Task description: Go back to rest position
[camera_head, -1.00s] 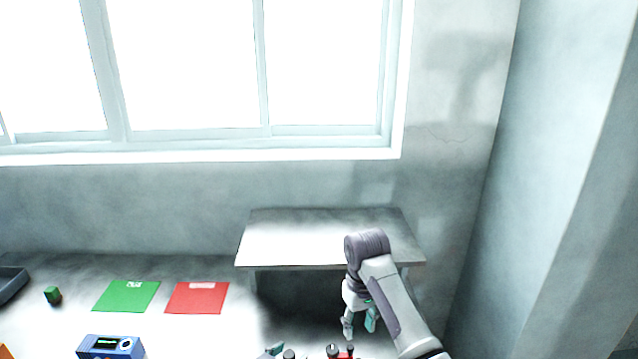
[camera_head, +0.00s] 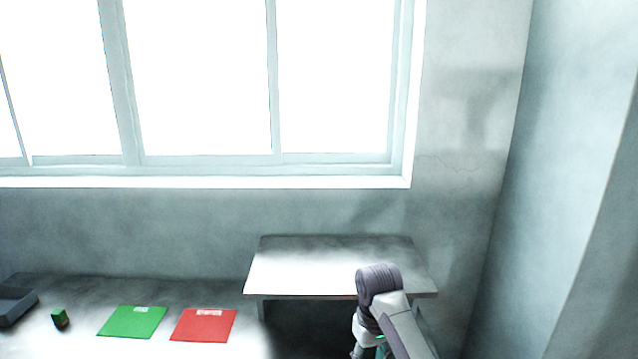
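My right arm reaches in from the bottom right, in front of the raised shelf (camera_head: 330,272). Only the wrist and the top of my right gripper (camera_head: 368,350) show at the bottom edge; its fingertips are cut off, so its opening cannot be told. My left arm and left gripper are not in view.
A green mat (camera_head: 132,322) and a red mat (camera_head: 203,326) lie on the table at the lower left. A small green block (camera_head: 59,318) and a dark grey tray (camera_head: 16,307) are left of them. A window and bare walls stand behind.

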